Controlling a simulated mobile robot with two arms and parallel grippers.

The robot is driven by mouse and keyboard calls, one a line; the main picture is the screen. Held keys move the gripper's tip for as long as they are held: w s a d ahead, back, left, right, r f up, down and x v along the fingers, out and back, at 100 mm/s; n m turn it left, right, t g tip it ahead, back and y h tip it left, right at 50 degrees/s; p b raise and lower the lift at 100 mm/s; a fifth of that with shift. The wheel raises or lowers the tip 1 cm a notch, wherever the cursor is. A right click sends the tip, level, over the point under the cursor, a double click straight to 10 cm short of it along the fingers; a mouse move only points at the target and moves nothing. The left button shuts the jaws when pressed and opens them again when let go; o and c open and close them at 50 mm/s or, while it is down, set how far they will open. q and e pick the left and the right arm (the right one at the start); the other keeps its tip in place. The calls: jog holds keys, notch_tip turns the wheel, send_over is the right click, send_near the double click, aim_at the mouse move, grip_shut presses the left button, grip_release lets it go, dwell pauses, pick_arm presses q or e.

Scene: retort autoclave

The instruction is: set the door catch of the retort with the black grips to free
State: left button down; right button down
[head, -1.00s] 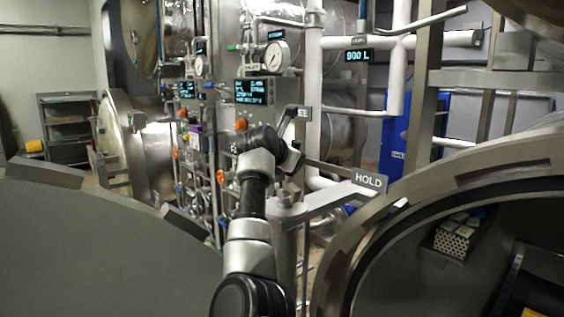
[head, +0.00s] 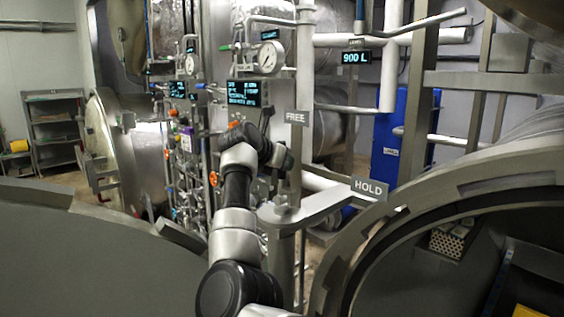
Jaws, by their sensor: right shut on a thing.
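The door catch stands on a grey bracket (head: 318,204) between the big round door at the left and the open retort mouth (head: 400,215) at the right. A FREE plate (head: 297,118) is at its far end and a HOLD plate (head: 369,187) at its near right end. My right gripper (head: 284,165) is shut at the catch, left of and below the FREE plate. Its own wrist hides most of what it holds, so the catch handle's exact angle cannot be told. My left gripper is not in view.
A large grey door (head: 90,250) fills the lower left. Behind my arm are pipes, orange valve knobs (head: 213,179), a gauge (head: 270,57) and a lit panel (head: 248,93). A perforated tray (head: 448,241) sits inside the open retort. A shelf rack (head: 55,130) stands far left.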

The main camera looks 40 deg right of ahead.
jog(key=c, duration=1.2)
grip_release()
jog(key=shift+o, duration=1.4)
jog(key=shift+w, duration=0.15)
jog(key=shift+a+r+b, duration=0.2)
jog(key=shift+a+b, duration=0.2)
jog(key=shift+a, duration=0.15)
jog(key=b+v, duration=0.3)
jog(key=v, duration=0.6)
jog(key=shift+s+a+r, duration=0.25)
